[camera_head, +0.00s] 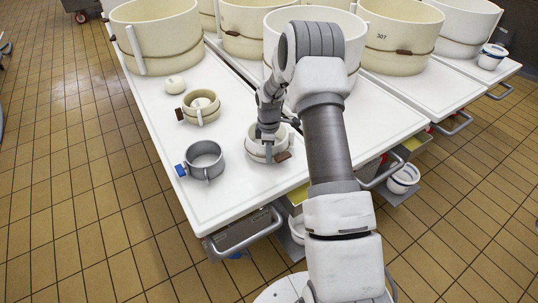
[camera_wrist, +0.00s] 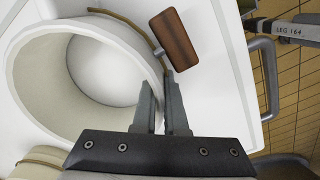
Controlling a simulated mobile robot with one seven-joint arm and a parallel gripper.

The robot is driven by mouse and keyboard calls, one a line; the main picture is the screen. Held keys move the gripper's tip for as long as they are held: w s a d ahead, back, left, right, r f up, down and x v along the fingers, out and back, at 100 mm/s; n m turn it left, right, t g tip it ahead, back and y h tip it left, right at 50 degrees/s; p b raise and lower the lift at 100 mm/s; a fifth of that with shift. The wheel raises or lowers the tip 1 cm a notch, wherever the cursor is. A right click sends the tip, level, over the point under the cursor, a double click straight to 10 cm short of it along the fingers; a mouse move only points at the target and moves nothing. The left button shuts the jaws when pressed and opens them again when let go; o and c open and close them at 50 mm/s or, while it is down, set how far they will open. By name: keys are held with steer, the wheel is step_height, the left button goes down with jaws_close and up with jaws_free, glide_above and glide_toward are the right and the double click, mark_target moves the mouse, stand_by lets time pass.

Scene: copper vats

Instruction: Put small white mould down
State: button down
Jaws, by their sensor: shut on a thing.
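The small white mould (camera_head: 255,153) is a round cream-white ring-like vessel with a brown wooden block (camera_head: 284,156) on its side. It is upright at the near part of the white table, and I cannot tell whether its base touches the top. In the wrist view the mould (camera_wrist: 38,90) fills the left side, with the brown block (camera_wrist: 172,38) beyond the fingers. My gripper (camera_wrist: 162,88) is shut on the mould's wall, one finger inside and one outside. In the head view my gripper (camera_head: 267,134) comes down from above and hides part of the rim.
A grey metal pot (camera_head: 206,162) with a blue handle stands to the left near the table edge. Large vats (camera_head: 160,38) line the back. Bare white tabletop (camera_head: 150,95) lies at left.

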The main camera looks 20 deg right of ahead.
steer(key=c, duration=1.4)
jaws_free()
steer(key=shift+f, duration=0.15)
steer(key=o, duration=0.4)
steer(key=shift+o, duration=0.2)
